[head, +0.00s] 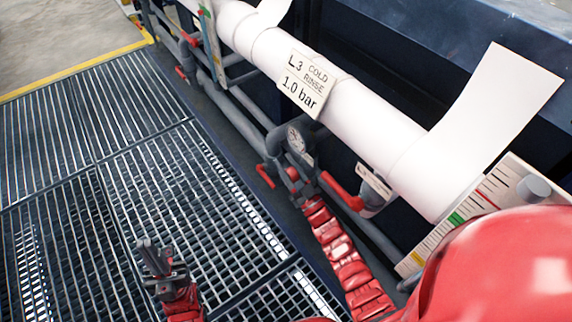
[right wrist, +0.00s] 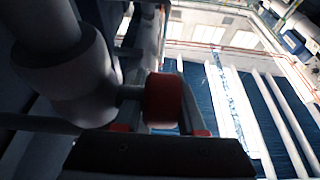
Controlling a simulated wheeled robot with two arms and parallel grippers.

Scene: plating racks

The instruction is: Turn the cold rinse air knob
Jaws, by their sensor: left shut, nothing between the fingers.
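The cold rinse air knob is a short red cylinder (right wrist: 163,98) in the right wrist view, on a stem from a grey pipe fitting. My left gripper (head: 155,258) is shut and empty above the floor grating, well left of the knob.
A red lever (head: 265,176) and a thicker red handle (head: 342,191) flank the knob. A large white pipe (head: 350,110) runs above, with grey pipes below. A coloured scale plate (head: 470,208) is at the right. The metal grating (head: 110,190) at left is clear.

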